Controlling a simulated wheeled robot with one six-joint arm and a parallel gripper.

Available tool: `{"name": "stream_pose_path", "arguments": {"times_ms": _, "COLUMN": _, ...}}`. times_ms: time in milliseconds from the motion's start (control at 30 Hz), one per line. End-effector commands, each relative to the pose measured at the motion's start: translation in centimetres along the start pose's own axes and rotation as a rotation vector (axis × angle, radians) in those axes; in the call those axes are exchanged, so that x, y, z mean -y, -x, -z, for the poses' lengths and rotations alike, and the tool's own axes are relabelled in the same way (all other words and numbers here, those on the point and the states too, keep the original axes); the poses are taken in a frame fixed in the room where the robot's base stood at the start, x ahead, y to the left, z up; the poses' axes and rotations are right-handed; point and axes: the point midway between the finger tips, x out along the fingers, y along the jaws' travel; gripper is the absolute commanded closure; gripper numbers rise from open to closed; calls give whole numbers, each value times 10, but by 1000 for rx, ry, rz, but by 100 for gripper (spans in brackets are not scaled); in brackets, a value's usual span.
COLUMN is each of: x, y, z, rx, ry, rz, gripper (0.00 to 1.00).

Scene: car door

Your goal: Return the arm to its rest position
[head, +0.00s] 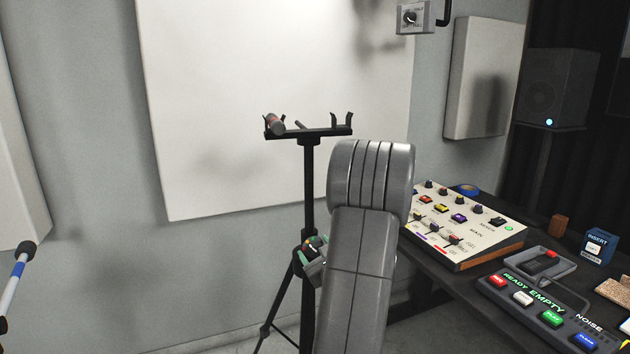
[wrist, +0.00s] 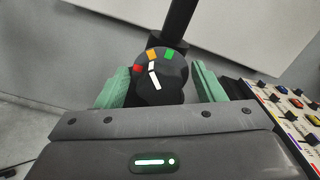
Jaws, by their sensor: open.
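My grey arm (head: 360,265) rises in the middle of the head view and hides part of the stand behind it. My gripper (wrist: 161,82) shows in the wrist view with its two green fingers apart. A black round knob (wrist: 160,88) with a white pointer line and red, orange and green marks sits between the fingers. Gaps show on both sides, so the fingers seem not to press on it. In the head view the knob (head: 315,244) shows beside the stand's post, with part of the green gripper next to it, mostly hidden by my arm.
A black stand (head: 309,180) carries a rack with a small cylindrical item (head: 274,124). At right, a dark table holds a mixer panel (head: 465,225), a button console (head: 550,310) and a blue box (head: 598,246). The left floor area looks clear.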

Motion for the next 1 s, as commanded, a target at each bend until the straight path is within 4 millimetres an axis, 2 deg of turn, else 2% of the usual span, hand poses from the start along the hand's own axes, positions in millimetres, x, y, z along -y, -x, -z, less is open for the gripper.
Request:
{"name": "stream_pose_path", "arguments": {"times_ms": 167, "x": 0, "y": 3, "z": 1, "rx": 0, "ry": 4, "rz": 1, "gripper": 38}}
{"name": "stream_pose_path", "arguments": {"times_ms": 267, "x": 1, "y": 12, "z": 1, "rx": -1, "ry": 9, "rz": 2, "gripper": 38}}
{"name": "stream_pose_path", "arguments": {"times_ms": 800, "x": 1, "y": 113, "z": 1, "rx": -3, "ry": 10, "rz": 4, "gripper": 38}}
{"name": "stream_pose_path", "arguments": {"times_ms": 1000, "x": 0, "y": 139, "z": 0, "rx": -1, "ry": 9, "rz": 0, "gripper": 38}}
